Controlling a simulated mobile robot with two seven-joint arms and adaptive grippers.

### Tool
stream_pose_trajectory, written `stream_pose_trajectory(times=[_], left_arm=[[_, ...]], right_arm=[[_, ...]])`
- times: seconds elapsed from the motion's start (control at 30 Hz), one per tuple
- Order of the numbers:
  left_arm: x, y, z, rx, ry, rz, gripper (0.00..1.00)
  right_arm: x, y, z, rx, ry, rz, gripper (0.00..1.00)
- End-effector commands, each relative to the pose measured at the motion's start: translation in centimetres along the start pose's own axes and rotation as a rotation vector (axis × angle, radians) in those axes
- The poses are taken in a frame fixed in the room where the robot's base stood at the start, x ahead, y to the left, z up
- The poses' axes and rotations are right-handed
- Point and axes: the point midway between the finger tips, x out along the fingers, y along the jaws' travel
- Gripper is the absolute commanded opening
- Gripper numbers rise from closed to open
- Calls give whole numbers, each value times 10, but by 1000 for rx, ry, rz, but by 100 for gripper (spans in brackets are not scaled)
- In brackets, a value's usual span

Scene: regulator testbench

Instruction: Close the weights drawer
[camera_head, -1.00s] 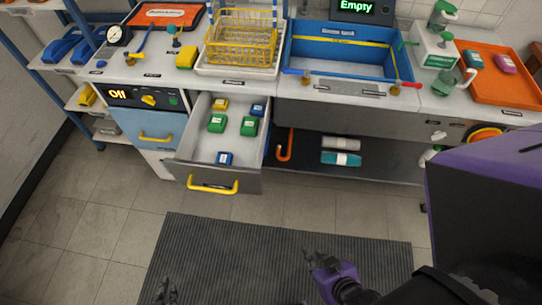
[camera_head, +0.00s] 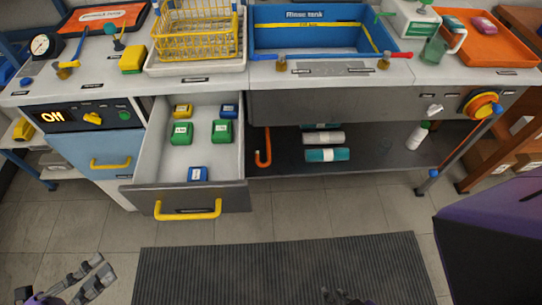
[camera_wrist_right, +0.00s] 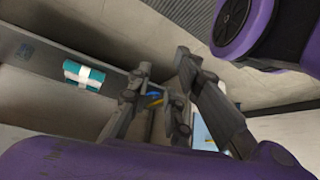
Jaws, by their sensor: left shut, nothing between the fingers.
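The weights drawer (camera_head: 155,160) is pulled out of the bench in the head view. Its grey front has a yellow handle (camera_head: 188,210). Several green, blue and yellow weights (camera_head: 222,131) lie inside it. My left gripper (camera_head: 98,270) is shut and empty at the lower left, in front of the drawer and apart from it. My right gripper (camera_head: 343,297) barely shows at the bottom edge of the head view. In the right wrist view its fingers (camera_wrist_right: 163,90) stand apart, with nothing held visible.
A grey ribbed mat (camera_head: 290,270) lies on the floor before the bench. A closed blue door with a yellow handle (camera_head: 110,164) is left of the drawer. An orange hook (camera_head: 263,148) and rolls (camera_head: 325,138) are at the lower shelf, right of the drawer.

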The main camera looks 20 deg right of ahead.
Motion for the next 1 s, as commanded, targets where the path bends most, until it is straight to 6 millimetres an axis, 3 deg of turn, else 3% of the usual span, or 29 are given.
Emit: stream_pose_trajectory(times=[0.17, 0.6, 0.8, 1.0], left_arm=[[15, -3, -4, 13, 16, -11, 0], [105, -6, -4, 12, 13, -14, 0], [123, -4, 17, 10, 12, -11, 0], [129, -4, 23, 8, 12, -9, 0]], right_arm=[[4, 0, -13, -9, 21, -4, 18], [-9, 3, -17, -6, 18, 1, 18], [-17, 6, -10, -3, 4, 8, 18], [-18, 7, -9, -2, 2, 9, 18]])
